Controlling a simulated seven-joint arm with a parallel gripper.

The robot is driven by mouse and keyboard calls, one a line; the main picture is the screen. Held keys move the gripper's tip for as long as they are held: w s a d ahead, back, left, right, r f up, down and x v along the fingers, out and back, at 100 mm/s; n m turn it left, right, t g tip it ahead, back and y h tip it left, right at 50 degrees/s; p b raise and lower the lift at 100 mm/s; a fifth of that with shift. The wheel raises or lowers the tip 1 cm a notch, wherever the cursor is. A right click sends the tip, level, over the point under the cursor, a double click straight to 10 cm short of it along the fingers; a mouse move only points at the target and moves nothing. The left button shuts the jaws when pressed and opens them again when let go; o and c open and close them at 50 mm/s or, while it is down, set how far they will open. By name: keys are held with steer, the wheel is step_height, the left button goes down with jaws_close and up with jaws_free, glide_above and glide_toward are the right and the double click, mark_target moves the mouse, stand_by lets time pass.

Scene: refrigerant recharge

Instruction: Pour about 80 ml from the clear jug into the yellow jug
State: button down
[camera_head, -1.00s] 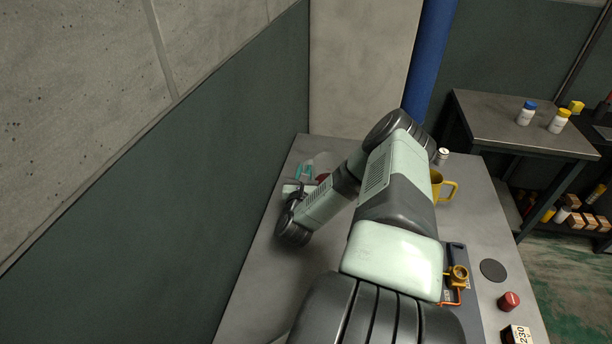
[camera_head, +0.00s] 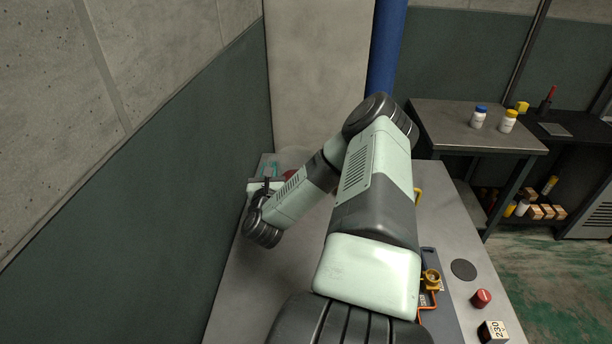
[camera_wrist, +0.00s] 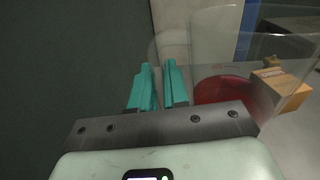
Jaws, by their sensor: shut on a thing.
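The clear jug (camera_wrist: 225,50) is a large see-through shape at the upper right of the wrist view, with dark red (camera_wrist: 222,90) showing low in it. In the head view the clear jug (camera_head: 296,155) is faint, beyond my forearm at the far left of the table. My gripper (camera_wrist: 160,75) has teal fingers close together at the jug's left side. It is shut on the clear jug; the exact contact is hard to see through the clear wall. The yellow jug (camera_head: 418,195) is almost wholly hidden behind my arm, with only a bit of its handle showing.
The grey table (camera_head: 285,275) is bare at its left. At right are a brass valve fitting (camera_head: 431,280), a dark disc (camera_head: 463,270), a red cap (camera_head: 481,298) and a 230 block (camera_head: 493,331). An orange-brown block (camera_wrist: 280,88) shows right of the red. A green wall stands close left.

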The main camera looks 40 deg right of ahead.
step_height(320, 180, up, 21)
steer(key=s+d+f+n+t+y, duration=0.1)
steer(key=s+d+f+y, duration=0.2)
steer(key=f, duration=0.6)
steer(key=shift+s+d+f+n+t+y, duration=0.75)
steer(key=shift+s+f+n+t+y, duration=0.75)
steer(key=shift+s+f+n+y, duration=3.45)
steer(key=s+d+r+n+g+y, duration=0.1)
steer(key=s+r+y, duration=0.4)
steer(key=s+r, duration=1.3)
step_height(320, 180, down, 17)
steer(key=w, duration=0.1)
steer(key=shift+d, duration=0.15)
